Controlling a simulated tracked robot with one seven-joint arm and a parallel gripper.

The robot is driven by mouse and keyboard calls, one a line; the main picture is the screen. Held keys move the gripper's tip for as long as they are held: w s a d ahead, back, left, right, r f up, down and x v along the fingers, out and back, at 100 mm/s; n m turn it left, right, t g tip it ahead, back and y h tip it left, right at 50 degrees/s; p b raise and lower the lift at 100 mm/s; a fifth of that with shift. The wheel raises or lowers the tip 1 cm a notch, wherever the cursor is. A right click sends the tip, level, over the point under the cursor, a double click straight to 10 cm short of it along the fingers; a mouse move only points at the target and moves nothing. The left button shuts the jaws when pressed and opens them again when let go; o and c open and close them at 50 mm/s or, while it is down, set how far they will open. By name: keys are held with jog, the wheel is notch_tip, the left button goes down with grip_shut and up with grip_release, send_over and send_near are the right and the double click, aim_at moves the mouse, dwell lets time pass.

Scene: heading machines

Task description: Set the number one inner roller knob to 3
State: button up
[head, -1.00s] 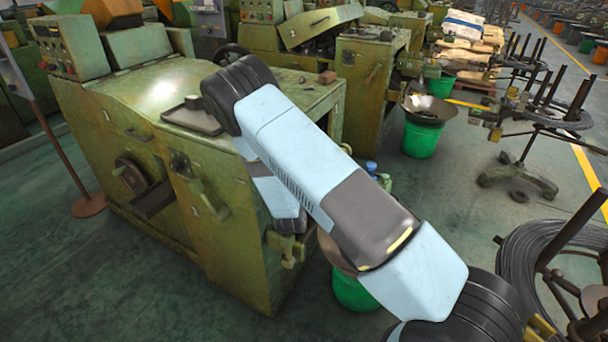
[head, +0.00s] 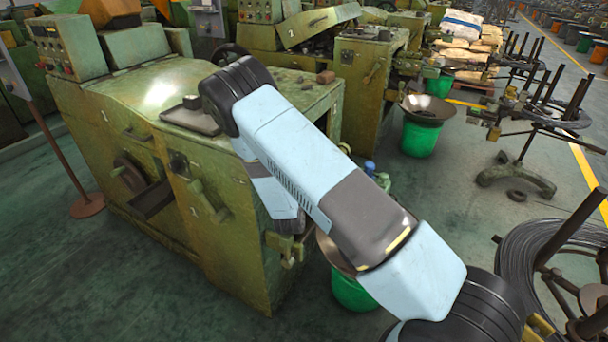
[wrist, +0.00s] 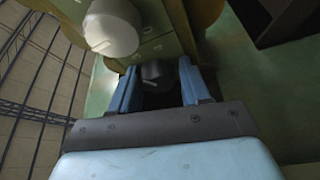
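In the wrist view, my gripper (wrist: 158,72) shows two blue fingers standing apart, facing a green machine panel. A dark rounded knob-like thing (wrist: 157,71) shows in the gap between the fingertips. I cannot tell if the fingers touch it. A larger pale grey round knob (wrist: 112,28) stands out to the upper left of the fingers. No numbers can be read on either, so I cannot tell which is the number one inner roller knob or its setting. In the head view, my gripper is hidden behind the machine and my arm.
The green heading machine (head: 225,240) stands left of my arm, with a tray (head: 190,117) on top. A green bucket (head: 352,290) stands by its right side. A wire coil stand (head: 555,255) is at the right. Open floor lies front left.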

jog(key=shift+r, duration=0.6)
jog(key=o, duration=0.5)
jog(key=r, duration=0.1)
jog(key=s+r, duration=0.1)
jog(key=r, duration=0.1)
jog(key=shift+d+r, duration=0.1)
jog(key=shift+r, duration=0.05)
jog(key=shift+o, duration=0.2)
jog(key=shift+s+d+r, duration=0.1)
jog(key=shift+s+r, duration=0.05)
jog(key=shift+r, duration=0.15)
jog(key=s+r, duration=0.2)
jog(key=s+d+r, duration=0.1)
jog(key=s+r, duration=0.2)
jog(key=shift+s+d, duration=0.15)
jog(key=c, duration=0.5)
jog(key=s+r, duration=0.1)
jog(key=s, duration=0.1)
jog(key=s+d, duration=0.1)
jog(key=s, duration=0.1)
jog(key=s+r, duration=0.1)
jog(key=s, duration=0.2)
jog(key=shift+d+r, duration=0.2)
jog(key=shift+r, duration=0.1)
jog(key=shift+c, duration=0.2)
